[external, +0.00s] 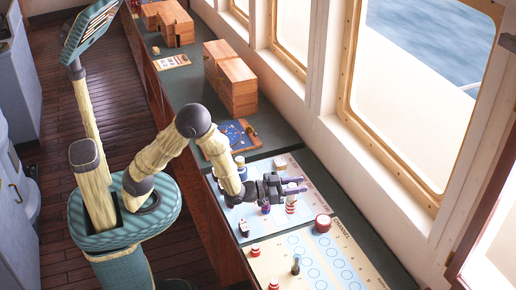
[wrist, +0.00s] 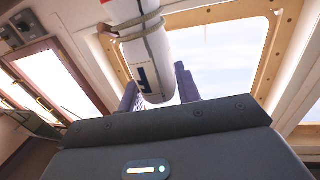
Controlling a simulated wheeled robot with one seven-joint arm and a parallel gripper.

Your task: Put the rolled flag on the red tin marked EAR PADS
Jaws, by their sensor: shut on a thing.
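The rolled flag (wrist: 148,55) is a white roll with red and blue marks and a tan tie around it. My gripper (wrist: 160,88) is shut on it, with the purple fingers at its two sides. In the external view my gripper (external: 300,187) is above the worktop charts, and part of the flag (external: 291,204) shows under the fingers. A round red tin (external: 322,223) with a pale top stands in front and right of my gripper, apart from it. Its marking is too small to read.
Small red-and-white items (external: 255,250) and (external: 273,284) and a dark bottle (external: 295,266) stand on the near cream chart (external: 330,262). A blue-and-white cup (external: 240,161) stands behind my gripper. Wooden boxes (external: 238,90) are farther back. A window wall borders the right side.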

